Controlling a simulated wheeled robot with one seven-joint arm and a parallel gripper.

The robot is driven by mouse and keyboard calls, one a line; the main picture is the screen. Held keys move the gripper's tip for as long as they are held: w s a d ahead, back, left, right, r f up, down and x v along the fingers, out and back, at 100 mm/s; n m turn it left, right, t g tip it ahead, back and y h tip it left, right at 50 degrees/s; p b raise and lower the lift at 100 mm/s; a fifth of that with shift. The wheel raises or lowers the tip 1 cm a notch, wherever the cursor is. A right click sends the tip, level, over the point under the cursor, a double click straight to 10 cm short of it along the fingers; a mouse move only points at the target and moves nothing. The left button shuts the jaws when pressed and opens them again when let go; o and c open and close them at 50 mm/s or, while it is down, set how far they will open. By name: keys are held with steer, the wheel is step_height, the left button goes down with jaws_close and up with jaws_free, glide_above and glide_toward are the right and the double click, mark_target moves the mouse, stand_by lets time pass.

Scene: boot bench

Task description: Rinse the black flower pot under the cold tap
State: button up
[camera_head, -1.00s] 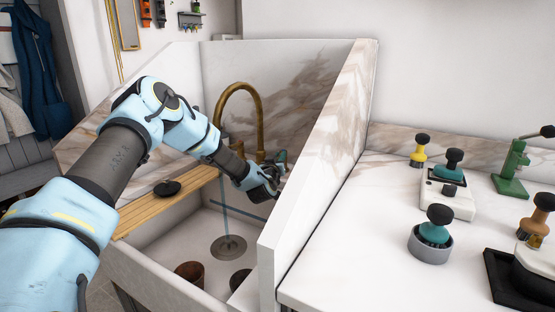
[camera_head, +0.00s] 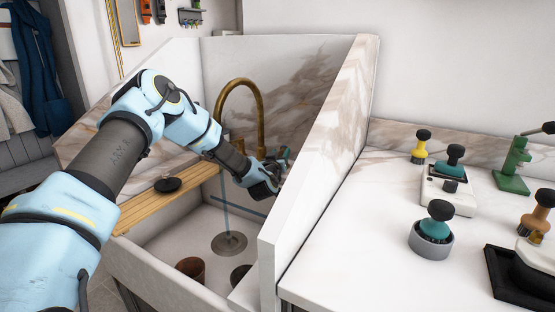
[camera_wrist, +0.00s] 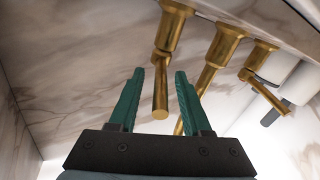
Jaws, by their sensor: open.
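The brass tap (camera_head: 259,108) arches over the sink, and a thin bluish stream (camera_head: 224,196) runs from its spout to the drain. My gripper (camera_head: 281,160) is beside the tap's base at the sink's right wall. In the wrist view, my green fingers (camera_wrist: 158,84) are open on either side of a brass lever handle (camera_wrist: 160,92); contact cannot be told. A second lever handle (camera_wrist: 267,92) is to the right. A dark pot (camera_head: 239,274), likely the black flower pot, stands in the sink, partly hidden by the front right wall. A brown pot (camera_head: 190,268) stands left of it.
A wooden slatted board (camera_head: 150,208) with a black round object (camera_head: 168,184) lies across the sink's left side. A high marble side wall (camera_head: 318,160) separates the sink from the right worktop (camera_head: 370,240), which holds several knobbed tools and a green press (camera_head: 513,168).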

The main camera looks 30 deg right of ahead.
steer(key=b+v, duration=0.2)
steer(key=v, duration=0.8)
steer(key=shift+a+r, duration=0.1)
